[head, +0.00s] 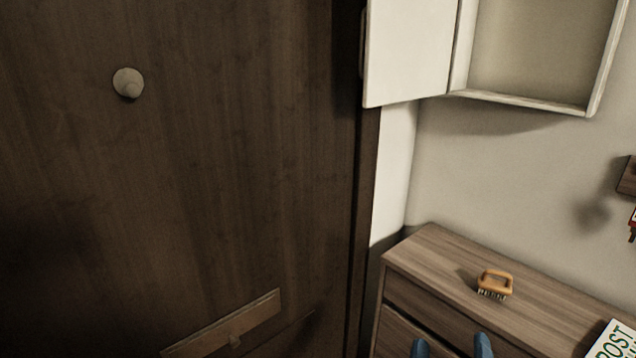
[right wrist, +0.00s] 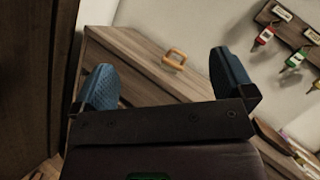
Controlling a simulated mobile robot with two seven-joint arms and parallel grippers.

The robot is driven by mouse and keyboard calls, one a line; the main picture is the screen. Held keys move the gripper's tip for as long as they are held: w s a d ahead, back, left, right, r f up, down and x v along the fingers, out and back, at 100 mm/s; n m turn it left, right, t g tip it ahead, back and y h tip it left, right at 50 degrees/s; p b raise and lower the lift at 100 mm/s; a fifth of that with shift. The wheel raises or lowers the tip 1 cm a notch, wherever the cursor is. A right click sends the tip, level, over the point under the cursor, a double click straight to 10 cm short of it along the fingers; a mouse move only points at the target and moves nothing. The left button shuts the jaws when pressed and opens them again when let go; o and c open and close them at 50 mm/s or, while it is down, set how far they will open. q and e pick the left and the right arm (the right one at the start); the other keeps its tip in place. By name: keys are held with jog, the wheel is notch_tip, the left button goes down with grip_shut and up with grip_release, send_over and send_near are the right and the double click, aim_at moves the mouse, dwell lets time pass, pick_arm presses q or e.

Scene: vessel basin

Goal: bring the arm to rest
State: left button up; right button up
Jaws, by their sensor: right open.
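My right gripper (head: 452,346) shows at the bottom edge of the head view as two blue fingertips set well apart, in front of the wooden dresser (head: 445,250). In the right wrist view my right gripper (right wrist: 165,85) is open and nothing is between its fingers. A brush with an orange handle (head: 495,281) sits on the dresser top, beyond the fingers and apart from them. It also shows in the right wrist view (right wrist: 174,57). My left gripper is in neither view.
A dark wooden door (head: 220,150) with a round knob (head: 128,83) fills the left. An open white wall cabinet (head: 530,98) hangs above the dresser. A printed paper (head: 615,340) lies at the dresser's right. A key rack (right wrist: 290,22) with several tags hangs on the wall.

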jog(key=a+f+n+g+y, duration=0.15)
jog(key=f+n+y, duration=0.3)
jog(key=n, duration=0.75)
jog(key=a+f+n+y, duration=0.3)
jog(key=n+y, duration=0.3)
jog(key=n, duration=0.7)
jog(key=s+d+f+n+g+h, duration=0.1)
jog(key=s+d+f+n+g, duration=0.2)
jog(key=f, duration=0.3)
jog(key=s+d+f+n+g+h, duration=0.2)
jog(key=s+d+f+n+g, duration=0.1)
jog(key=s+d+f+n, duration=0.1)
notch_tip(320, 180, down, 3)
jog(key=shift+s+d+r+n, duration=0.15)
jog(key=shift+s+d+n, duration=0.15)
jog(key=shift+d, duration=0.5)
jog(key=shift+g+h, duration=0.55)
jog(key=s+d+f, duration=0.1)
jog(key=s, duration=0.2)
jog(key=s+d+f, duration=0.1)
jog(key=shift+s+d+f, duration=0.2)
jog(key=shift+d+f, duration=0.15)
jog(key=shift+c, duration=0.2)
